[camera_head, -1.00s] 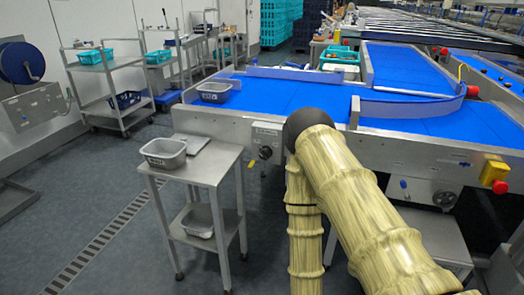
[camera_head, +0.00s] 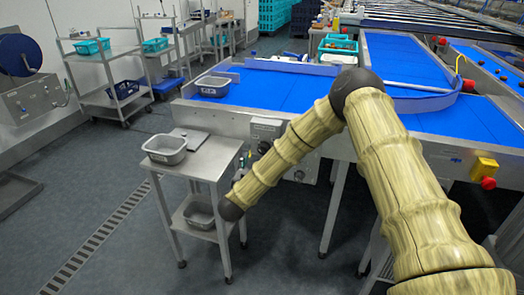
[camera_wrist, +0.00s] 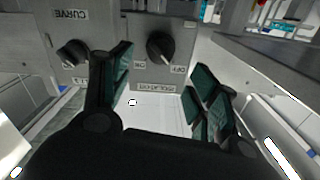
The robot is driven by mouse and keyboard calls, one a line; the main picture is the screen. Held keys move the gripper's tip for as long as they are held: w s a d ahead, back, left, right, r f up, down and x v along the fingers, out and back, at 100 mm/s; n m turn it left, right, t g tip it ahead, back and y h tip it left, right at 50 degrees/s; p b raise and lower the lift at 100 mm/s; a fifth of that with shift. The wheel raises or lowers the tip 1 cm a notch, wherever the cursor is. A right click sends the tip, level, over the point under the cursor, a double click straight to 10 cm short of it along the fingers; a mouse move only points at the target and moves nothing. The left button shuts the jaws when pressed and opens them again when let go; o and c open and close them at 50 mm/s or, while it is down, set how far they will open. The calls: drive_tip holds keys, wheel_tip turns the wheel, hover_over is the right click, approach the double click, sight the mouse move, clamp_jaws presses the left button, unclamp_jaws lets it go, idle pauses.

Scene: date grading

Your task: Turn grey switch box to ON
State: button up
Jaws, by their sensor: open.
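In the wrist view a grey switch box (camera_wrist: 181,72) with a black rotary knob (camera_wrist: 160,45) shows upside down. It carries OFF and ON labels and a plate that seems to read ISOLATOR. The knob's pale mark seems to lie toward the OFF side. My gripper (camera_wrist: 163,62) is open and empty, its two dark green fingers apart on either side of the knob's position in the picture. I cannot tell the remaining distance; no contact shows.
A second grey box labelled CURVE, with its own knob (camera_wrist: 72,53), sits beside the left finger in the wrist view. In the head view a steel side table (camera_head: 205,167) with a grey tub (camera_head: 165,148) stands left of my arm, by the blue conveyor (camera_head: 270,92).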

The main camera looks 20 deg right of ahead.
sight(262, 152)
drive_tip(key=x, duration=0.9)
drive_tip(key=shift+w+d+f, duration=0.1)
drive_tip(key=shift+w+d, duration=0.05)
drive_tip(key=shift+w, duration=0.05)
drive_tip(key=c, duration=1)
